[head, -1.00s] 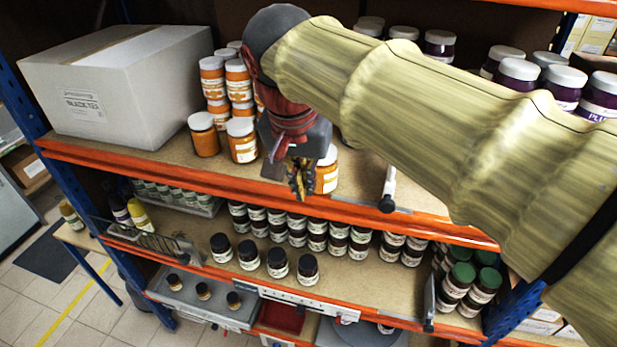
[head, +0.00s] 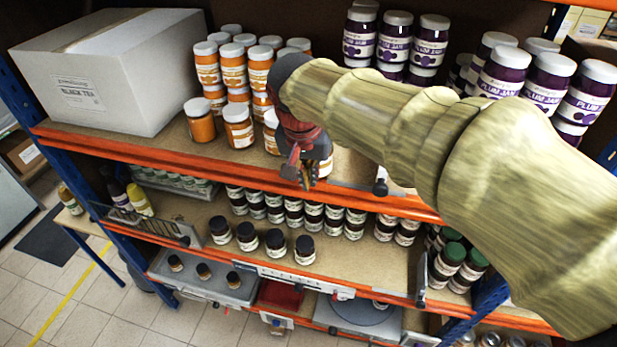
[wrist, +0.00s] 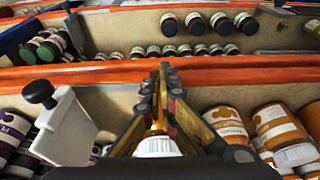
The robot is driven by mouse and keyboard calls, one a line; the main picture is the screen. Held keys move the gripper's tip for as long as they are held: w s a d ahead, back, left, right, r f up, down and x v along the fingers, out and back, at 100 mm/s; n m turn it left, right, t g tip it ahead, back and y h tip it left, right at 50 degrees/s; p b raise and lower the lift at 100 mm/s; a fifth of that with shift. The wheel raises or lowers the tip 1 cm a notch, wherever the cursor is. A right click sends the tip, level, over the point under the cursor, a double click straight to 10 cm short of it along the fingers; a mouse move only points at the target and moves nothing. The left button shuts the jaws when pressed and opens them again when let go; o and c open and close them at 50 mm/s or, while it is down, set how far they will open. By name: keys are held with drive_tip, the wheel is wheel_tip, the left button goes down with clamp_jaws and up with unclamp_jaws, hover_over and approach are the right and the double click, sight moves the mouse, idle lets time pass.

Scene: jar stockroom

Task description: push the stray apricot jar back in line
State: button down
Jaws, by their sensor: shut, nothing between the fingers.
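The stray apricot jar (head: 326,167) stands near the front edge of the upper shelf, forward of the other apricot jars, mostly hidden behind my gripper. Only a strip of its side shows in the head view. In the wrist view a white lid (wrist: 157,147) with a bit of orange shows just behind the fingers. My gripper (head: 304,182) is shut and empty, pointing down in front of that jar at the shelf's orange front edge. Its fingertips meet in the wrist view (wrist: 165,72). I cannot tell whether it touches the jar. Other apricot jars (head: 239,127) stand to the left.
A large white box (head: 110,75) fills the shelf's left end. Plum jam jars (head: 428,42) stand on the right, partly behind my arm. A pale divider with a black knob (head: 380,187) stands right of my gripper. Dark jars (head: 276,242) stand on the shelf below.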

drive_tip(key=w, duration=0.2)
drive_tip(key=w+d, duration=0.2)
drive_tip(key=w, duration=0.1)
drive_tip(key=shift+w, duration=0.35)
drive_tip(key=shift+s, duration=0.1)
